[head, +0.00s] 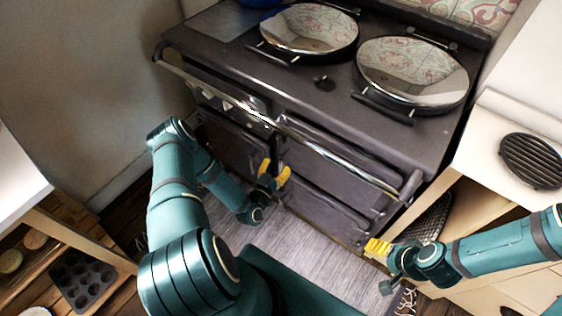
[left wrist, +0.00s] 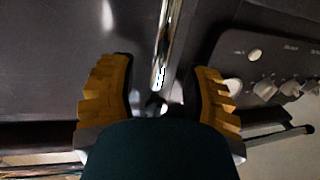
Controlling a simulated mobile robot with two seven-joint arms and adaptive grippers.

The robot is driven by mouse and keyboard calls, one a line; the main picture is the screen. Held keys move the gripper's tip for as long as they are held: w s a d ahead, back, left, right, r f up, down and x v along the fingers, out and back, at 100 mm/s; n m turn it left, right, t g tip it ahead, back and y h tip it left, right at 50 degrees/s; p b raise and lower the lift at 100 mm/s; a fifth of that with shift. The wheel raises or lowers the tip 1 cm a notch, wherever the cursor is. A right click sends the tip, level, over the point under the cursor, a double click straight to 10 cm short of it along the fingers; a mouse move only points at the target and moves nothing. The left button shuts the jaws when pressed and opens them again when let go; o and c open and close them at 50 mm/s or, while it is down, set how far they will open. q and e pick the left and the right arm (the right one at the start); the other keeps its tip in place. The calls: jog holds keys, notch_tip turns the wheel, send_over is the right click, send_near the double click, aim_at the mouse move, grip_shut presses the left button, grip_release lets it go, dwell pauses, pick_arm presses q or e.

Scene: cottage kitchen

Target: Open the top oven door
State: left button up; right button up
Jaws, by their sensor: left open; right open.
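The dark range cooker (head: 400,135) has doors in its front under a chrome rail (head: 330,155). The upper right door (head: 338,158) is shut, above a lower right door (head: 325,208); another door (head: 235,145) is at the left. My left gripper (head: 274,172) is open by the left edge of the right-hand doors, below the rail in the picture. In the left wrist view, a chrome bar (left wrist: 166,45) lies between its open yellow fingers (left wrist: 158,80), not gripped. My right gripper (head: 378,246) is open and empty, right of the lower door.
Control knobs (left wrist: 290,88) show right of the fingers in the left wrist view. Two round chrome lids (head: 310,28) (head: 412,72) top the cooker. A cream counter (head: 500,165) with a black grill pan (head: 532,160) stands right. Shelves with a muffin tin (head: 82,280) stand left. Grey floor (head: 300,255) is clear.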

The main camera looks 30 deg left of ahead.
aim_at(280, 163)
pick_arm(q)
jog(key=shift+w+a, duration=0.2)
jog(key=shift+w, duration=1.4)
grip_shut()
jog(key=shift+s, duration=0.1)
